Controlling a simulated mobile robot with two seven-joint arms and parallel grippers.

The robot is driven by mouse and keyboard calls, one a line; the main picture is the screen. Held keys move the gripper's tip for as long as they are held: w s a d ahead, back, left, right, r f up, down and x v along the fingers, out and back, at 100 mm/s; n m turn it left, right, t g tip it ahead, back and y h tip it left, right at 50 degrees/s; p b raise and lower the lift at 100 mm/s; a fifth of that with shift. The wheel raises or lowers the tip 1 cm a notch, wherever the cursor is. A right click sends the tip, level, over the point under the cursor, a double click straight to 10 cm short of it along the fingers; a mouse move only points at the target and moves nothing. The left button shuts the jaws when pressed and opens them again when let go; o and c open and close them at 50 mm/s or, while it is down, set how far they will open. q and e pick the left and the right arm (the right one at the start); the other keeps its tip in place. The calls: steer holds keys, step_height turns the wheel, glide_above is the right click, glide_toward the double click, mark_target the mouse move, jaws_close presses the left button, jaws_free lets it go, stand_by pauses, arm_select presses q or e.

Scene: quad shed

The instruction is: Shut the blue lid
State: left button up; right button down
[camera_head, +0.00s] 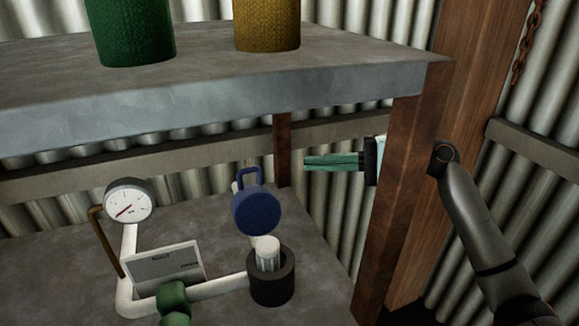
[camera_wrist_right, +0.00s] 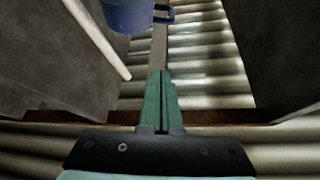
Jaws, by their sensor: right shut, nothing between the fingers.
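The blue lid (camera_head: 256,211) stands raised, tilted up above a dark round cup (camera_head: 271,278), with its loop handle at the top. The cup is open, and a pale ribbed piece shows inside it. My right gripper (camera_head: 306,161) has green fingers, shut and empty. It points left, to the right of the lid and slightly higher in the picture, apart from it. In the right wrist view the lid (camera_wrist_right: 130,16) shows at the top edge, beyond the shut fingertips (camera_wrist_right: 159,73). My left gripper is not in view.
A rusty post (camera_head: 398,190) stands in front of part of my right arm. A thick shelf (camera_head: 230,95) overhangs the lid area, bearing a green can (camera_head: 130,30) and a yellow can (camera_head: 267,22). A gauge (camera_head: 130,200), white pipe (camera_head: 218,288) and grey plate (camera_head: 165,264) lie left.

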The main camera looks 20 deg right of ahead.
mark_target(261, 171)
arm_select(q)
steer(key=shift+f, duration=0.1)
arm_select(e)
steer(key=a, duration=0.8)
steer(key=shift+w+a, duration=0.3)
steer(key=shift+a, duration=0.05)
arm_select(q)
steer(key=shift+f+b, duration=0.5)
steer(key=shift+b, duration=0.15)
arm_select(e)
steer(key=shift+s+r+n+t+y+b, duration=0.25)
steer(key=shift+s+n+y+b, duration=0.05)
steer(key=shift+s+n, duration=0.3)
steer(key=shift+s+r+n+t+y+b, duration=0.3)
steer(key=shift+s+n, duration=0.2)
steer(key=shift+s, duration=0.1)
steer(key=shift+s+r, duration=0.1)
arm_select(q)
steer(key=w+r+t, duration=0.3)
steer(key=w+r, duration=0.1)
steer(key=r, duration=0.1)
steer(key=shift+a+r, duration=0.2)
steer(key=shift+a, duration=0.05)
